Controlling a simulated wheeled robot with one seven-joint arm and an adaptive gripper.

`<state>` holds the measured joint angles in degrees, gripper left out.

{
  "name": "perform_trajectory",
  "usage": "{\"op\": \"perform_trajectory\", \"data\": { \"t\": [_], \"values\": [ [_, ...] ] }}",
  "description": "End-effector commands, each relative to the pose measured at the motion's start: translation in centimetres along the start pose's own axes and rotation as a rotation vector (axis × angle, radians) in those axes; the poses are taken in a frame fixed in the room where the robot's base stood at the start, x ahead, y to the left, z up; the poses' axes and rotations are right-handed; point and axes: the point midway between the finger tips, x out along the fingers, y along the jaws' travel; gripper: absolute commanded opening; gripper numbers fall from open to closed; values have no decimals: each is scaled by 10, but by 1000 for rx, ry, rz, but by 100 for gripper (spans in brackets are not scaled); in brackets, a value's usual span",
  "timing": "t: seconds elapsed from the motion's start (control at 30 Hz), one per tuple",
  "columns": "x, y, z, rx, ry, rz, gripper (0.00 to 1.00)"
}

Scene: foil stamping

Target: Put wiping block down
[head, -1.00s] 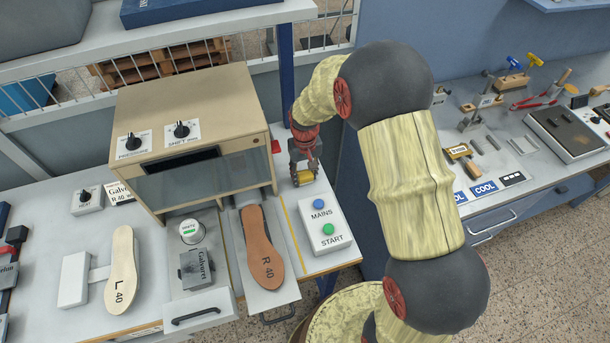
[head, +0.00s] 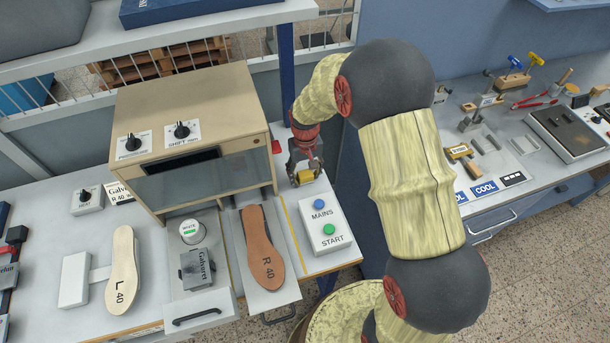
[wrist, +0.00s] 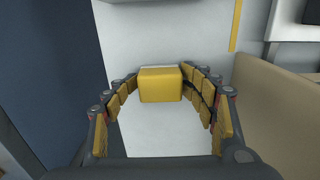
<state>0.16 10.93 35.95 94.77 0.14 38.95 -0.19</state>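The wiping block is a small yellow block that sits on the light table top to the right of the beige machine; it shows in the head view (head: 304,179) and in the middle of the wrist view (wrist: 160,86). A pale strip shows along its far edge in the wrist view. My gripper (head: 306,172) is over the block with its fingers spread, one on each side. In the wrist view, my gripper (wrist: 160,82) is open around the block, and its padded fingertips are close to the block's sides. Whether they still touch it is hard to tell.
The beige machine (head: 190,110) stands just left of my gripper. The MAINS/START box (head: 325,222) is in front of it, and a blue post (head: 286,75) stands behind. A brown R 40 insole (head: 262,245) lies in front of the machine.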

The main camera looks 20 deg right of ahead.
Motion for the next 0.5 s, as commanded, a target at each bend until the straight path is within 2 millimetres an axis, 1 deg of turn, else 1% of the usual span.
{"op": "perform_trajectory", "data": {
  "t": [0.03,0.3,0.5],
  "values": [
    [-14,0,-3,0,8,0,55],
    [-74,0,-4,0,12,0,55],
    [-106,0,-3,0,12,0,55]
  ]
}}
